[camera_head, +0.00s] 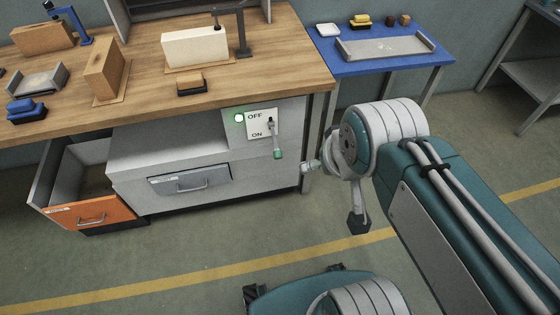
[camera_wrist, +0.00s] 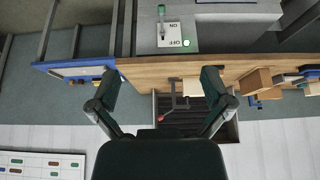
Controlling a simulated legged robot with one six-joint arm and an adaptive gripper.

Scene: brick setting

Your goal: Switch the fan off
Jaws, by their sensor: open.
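A white switch plate (camera_head: 262,123) marked OFF at the top and ON at the bottom is on the grey cabinet front under the bench. Its lever (camera_head: 277,141) has a green tip and points down, on the ON side. A green lamp (camera_head: 239,118) glows beside OFF. In the upside-down wrist view, the plate (camera_wrist: 171,35), lever (camera_wrist: 161,22) and lamp (camera_wrist: 186,43) show at the top. My gripper (camera_wrist: 160,82) is open and empty, its fingers spread, apart from the switch. In the head view my arm is right of the switch. I cannot identify the fan itself.
The wooden bench top (camera_head: 140,105) overhangs the switch and carries blocks and a clamp stand. An orange-fronted drawer (camera_head: 92,213) stands open at left. A blue table (camera_head: 385,66) with a tray stands at right. The floor before the cabinet is clear.

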